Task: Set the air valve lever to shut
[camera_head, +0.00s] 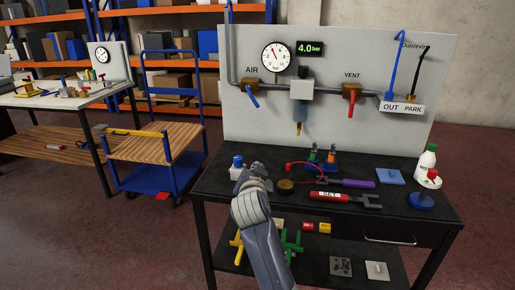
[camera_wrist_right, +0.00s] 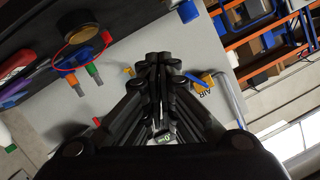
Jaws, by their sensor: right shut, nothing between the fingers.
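The AIR valve's blue lever (camera_head: 252,98) slants down and to the right from its brass body on the upright grey panel (camera_head: 350,127). In the right wrist view the blue lever (camera_wrist_right: 193,78) shows just right of the fingers, beside the AIR label. My right gripper (camera_wrist_right: 158,60) is shut with nothing between its fingers. In the head view my right gripper (camera_head: 256,170) is over the bench's left part, below the lever and apart from it; its fingertips are mostly hidden by the wrist. The gauge (camera_head: 275,56) stands above, with a display (camera_head: 310,48) reading 4.0 bar. My left gripper is not in view.
A filter unit (camera_head: 302,90) sits between the valves. The black bench (camera_head: 285,210) holds a red cable, a red cylinder (camera_head: 330,196), a purple-handled tool and bottles. A blue cart (camera_head: 155,170) stands left.

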